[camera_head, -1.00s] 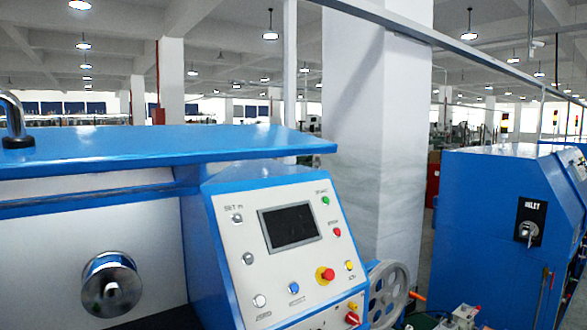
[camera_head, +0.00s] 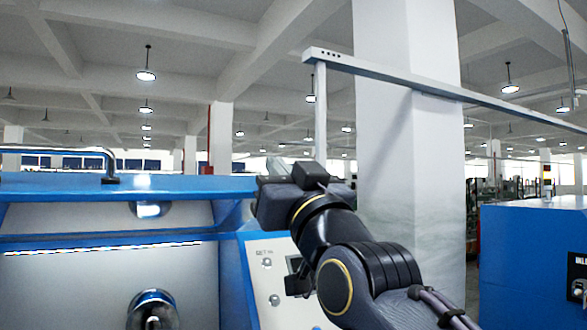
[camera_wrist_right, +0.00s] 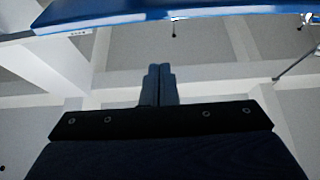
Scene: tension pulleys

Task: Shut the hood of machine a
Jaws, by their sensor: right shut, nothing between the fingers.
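Machine a is the blue and white machine at the left in the head view. Its blue hood (camera_head: 200,186), with a chrome handle (camera_head: 111,165) on top, lies nearly edge-on, above a gap over the blue rail (camera_head: 60,241). My right gripper (camera_head: 270,203) is at the hood's right end and hides that corner; I cannot tell whether it touches. In the right wrist view its fingers (camera_wrist_right: 160,72) are shut together and empty, and the blue hood edge (camera_wrist_right: 180,14) crosses the top, apart from the fingertips in the picture. My left gripper is not in view.
The control panel (camera_head: 262,290) is partly covered by my right arm. A chrome roller (camera_head: 153,308) sits on the white front panel. A white pillar (camera_head: 405,130) stands behind, and another blue machine (camera_head: 530,265) is at the right.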

